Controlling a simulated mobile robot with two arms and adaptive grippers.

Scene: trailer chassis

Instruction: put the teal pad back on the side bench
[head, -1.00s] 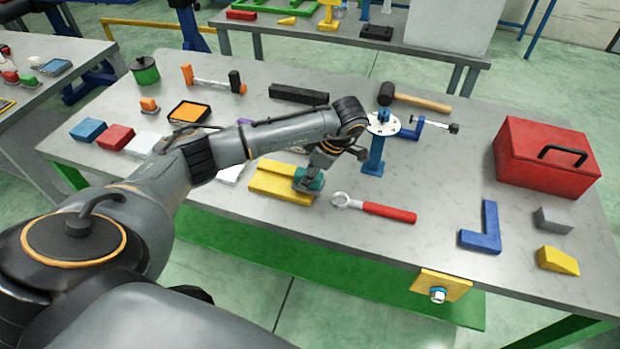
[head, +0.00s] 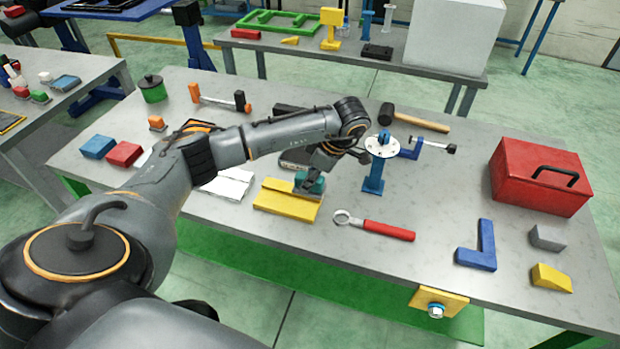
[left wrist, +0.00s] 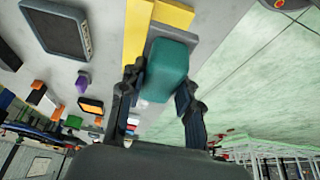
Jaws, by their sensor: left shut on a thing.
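The teal pad (head: 315,186) is a small teal block on a grey base. My left gripper (head: 310,180) is shut on it, at the right end of a yellow stepped block (head: 287,203) on the workbench. In the left wrist view the teal pad (left wrist: 167,68) sits between the two fingers of my left gripper (left wrist: 158,98), with the yellow block (left wrist: 138,30) close behind it. I cannot tell whether pad and block touch. A side bench (head: 100,68) with several small coloured pieces stands at the left. My right gripper is not in view.
The workbench (head: 440,260) holds a red-handled wrench (head: 375,228), a blue post with a round plate (head: 374,175), a hammer (head: 415,120) and a red toolbox (head: 540,178). Another bench (head: 330,50) stands behind. My left forearm hides part of the bench.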

